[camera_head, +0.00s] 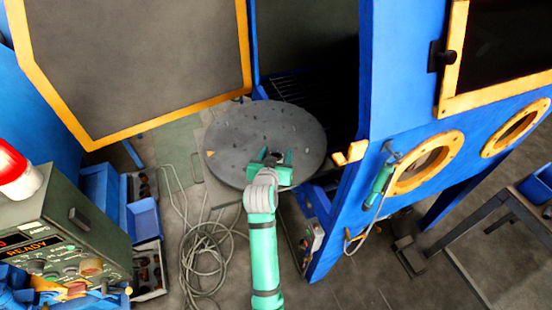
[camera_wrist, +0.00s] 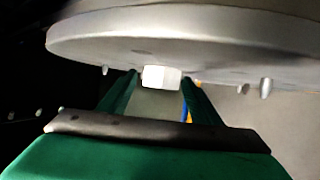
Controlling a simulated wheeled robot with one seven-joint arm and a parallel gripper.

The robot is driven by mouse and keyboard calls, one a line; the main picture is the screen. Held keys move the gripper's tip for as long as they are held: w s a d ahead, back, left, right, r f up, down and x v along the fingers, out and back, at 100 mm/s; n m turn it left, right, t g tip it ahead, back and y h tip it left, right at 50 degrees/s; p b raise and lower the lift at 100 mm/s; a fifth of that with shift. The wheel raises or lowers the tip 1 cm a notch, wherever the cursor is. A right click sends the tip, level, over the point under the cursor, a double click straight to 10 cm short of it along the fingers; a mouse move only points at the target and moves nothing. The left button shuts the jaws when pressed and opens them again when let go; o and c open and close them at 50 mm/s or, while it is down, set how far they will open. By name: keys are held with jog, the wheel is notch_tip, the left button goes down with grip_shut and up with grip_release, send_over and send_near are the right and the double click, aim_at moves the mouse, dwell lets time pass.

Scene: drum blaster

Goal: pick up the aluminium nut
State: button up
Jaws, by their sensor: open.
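My gripper (camera_head: 271,157) is over the near part of the round grey turntable (camera_head: 235,130). In the wrist view the open gripper (camera_wrist: 160,82) has its two green fingers on either side of a small pale block, which looks like the aluminium nut (camera_wrist: 161,77). The nut sits against the face of the turntable (camera_wrist: 200,33), between the fingertips, with no clear grip on it. In the head view I cannot make out the nut; my gripper and arm cover that area.
Several small dark pieces stand on the turntable; a few pegs (camera_wrist: 266,87) show beside the fingers. The blue cabinet (camera_head: 385,100) stands close on the right, and its open door (camera_head: 130,60) is at the left. Coiled cable (camera_head: 207,245) lies on the floor.

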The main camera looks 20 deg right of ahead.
jog(key=c, duration=1.1)
jog(key=shift+c, duration=0.2)
jog(key=shift+r, duration=0.15)
